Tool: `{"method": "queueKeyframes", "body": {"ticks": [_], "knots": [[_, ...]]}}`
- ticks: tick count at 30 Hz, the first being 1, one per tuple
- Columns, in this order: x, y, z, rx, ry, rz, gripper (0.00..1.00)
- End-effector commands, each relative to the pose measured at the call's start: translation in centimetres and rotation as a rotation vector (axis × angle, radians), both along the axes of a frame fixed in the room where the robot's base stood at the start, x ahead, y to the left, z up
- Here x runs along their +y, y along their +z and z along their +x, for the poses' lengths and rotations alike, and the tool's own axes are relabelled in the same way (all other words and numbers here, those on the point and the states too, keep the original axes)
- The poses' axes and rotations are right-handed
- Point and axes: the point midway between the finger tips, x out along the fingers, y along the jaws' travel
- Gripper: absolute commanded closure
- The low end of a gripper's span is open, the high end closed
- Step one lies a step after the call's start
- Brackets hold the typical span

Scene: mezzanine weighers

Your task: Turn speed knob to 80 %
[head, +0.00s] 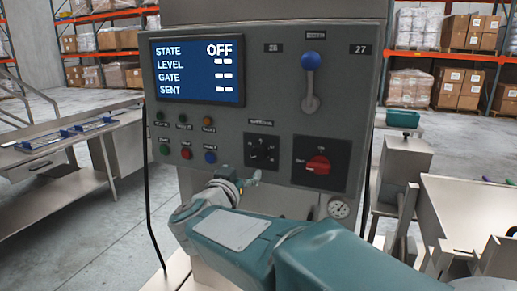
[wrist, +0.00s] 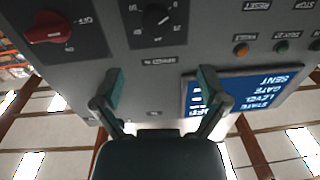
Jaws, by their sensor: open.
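A black round knob (head: 262,152) with marks around it sits low on the grey control panel (head: 235,125); I take it as the speed knob, though its label is too small to read surely. Its setting cannot be read. It also shows at the top of the upside-down wrist view (wrist: 157,17). My gripper (wrist: 160,88) is open and empty, its two teal-padded fingers spread apart, with the knob beyond them and not between them. In the head view my gripper (head: 240,186) is just below the knob, small and partly hidden by my arm.
A red rotary switch (head: 318,165) is right of the knob, and a blue-tipped lever (head: 310,62) stands above. Several coloured buttons (head: 187,154) are left of it. The screen (head: 198,70) reads STATE OFF.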

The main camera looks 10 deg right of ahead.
Motion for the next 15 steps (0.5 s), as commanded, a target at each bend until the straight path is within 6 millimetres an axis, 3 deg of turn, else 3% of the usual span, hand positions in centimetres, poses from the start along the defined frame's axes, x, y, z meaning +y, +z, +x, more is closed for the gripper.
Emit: {"method": "queueKeyframes", "body": {"ticks": [7, 15], "knots": [[-0.2, -0.5, 0.4, 0.019, -0.072, -0.018, 0.07], [-3.3, -0.6, 4.2, 0.019, -0.073, -0.013, 0.07]]}}
